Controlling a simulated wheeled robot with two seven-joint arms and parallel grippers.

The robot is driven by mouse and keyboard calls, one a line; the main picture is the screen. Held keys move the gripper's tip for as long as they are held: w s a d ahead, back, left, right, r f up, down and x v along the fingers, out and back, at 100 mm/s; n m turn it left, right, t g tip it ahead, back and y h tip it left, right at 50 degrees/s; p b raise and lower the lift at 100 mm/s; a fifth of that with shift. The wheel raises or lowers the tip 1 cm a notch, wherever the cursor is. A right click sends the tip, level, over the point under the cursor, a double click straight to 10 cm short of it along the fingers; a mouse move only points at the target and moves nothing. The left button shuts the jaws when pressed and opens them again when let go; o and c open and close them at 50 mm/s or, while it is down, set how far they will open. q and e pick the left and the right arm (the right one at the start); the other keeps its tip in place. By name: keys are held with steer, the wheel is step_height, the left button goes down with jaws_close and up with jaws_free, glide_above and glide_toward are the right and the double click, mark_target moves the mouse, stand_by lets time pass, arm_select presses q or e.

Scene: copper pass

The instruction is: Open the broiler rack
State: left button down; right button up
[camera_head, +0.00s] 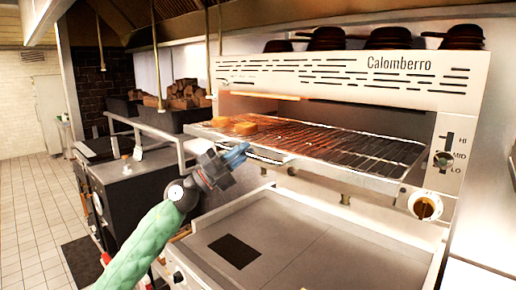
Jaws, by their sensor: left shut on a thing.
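The broiler rack (365,150) is a dark wire grate in a metal frame, under the white hood of the Calomberro broiler (345,78). It juts out past the hood's front at the left, and small golden food pieces (245,128) lie on its left part. My left gripper (240,153), with blue fingers on a green-sleeved arm, is at the rack's front edge, left of its middle. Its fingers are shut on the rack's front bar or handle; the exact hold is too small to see. My right gripper is not in view.
A flat griddle (330,250) with a dark square patch lies below the rack. Control knobs (425,207) are at the right. Dark pans (388,38) stand on top of the broiler. A black grill unit and firewood (185,95) are at the left, beside open tiled floor.

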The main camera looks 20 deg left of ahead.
arm_select(q)
steer(key=s, duration=0.1)
steer(key=s+a, duration=0.1)
steer(key=s, duration=0.1)
steer(key=s+a, duration=0.1)
steer(key=s, duration=0.1)
steer(key=shift+s, duration=0.2)
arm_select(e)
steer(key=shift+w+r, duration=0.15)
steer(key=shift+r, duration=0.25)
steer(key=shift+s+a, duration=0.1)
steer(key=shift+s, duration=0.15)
arm_select(q)
steer(key=c, duration=1.4)
jaws_free()
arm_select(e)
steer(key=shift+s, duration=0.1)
arm_select(q)
steer(key=b+v, duration=0.4)
steer(key=v, duration=0.3)
steer(key=shift+s+a+f, duration=0.15)
steer(key=shift+s+a, duration=0.05)
steer(key=shift+a, duration=0.05)
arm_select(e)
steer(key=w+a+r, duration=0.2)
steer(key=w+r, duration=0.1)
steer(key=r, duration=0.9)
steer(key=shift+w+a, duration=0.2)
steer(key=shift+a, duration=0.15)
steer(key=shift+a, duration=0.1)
